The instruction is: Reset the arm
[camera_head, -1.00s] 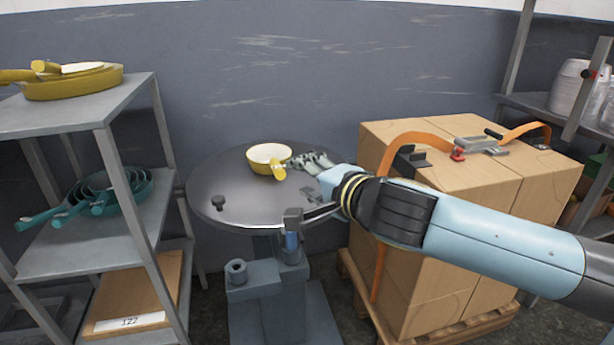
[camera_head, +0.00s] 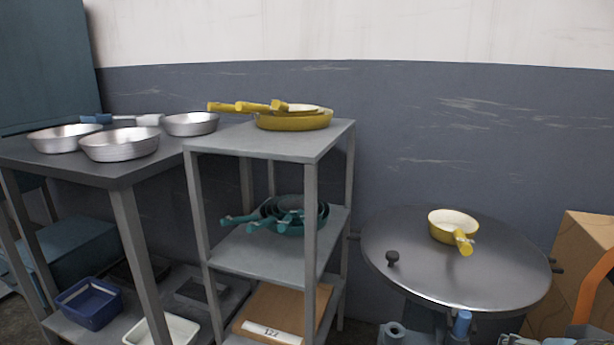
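A small yellow pan (camera_head: 453,226) with a cream inside rests on the round grey metal table (camera_head: 400,265), its yellow handle pointing to the front right. What looks like the tip of my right gripper (camera_head: 512,341) just shows at the bottom right edge, below the table and apart from the pan. Most of it is cut off, so I cannot tell whether it is open or shut. My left gripper is not in view.
A grey shelf (camera_head: 328,134) left of the table holds yellow pans (camera_head: 295,119) on top and teal pans (camera_head: 290,222) below. A dark table (camera_head: 60,165) at far left carries several silver pans (camera_head: 120,145). Cardboard boxes (camera_head: 585,240) stand at the right edge.

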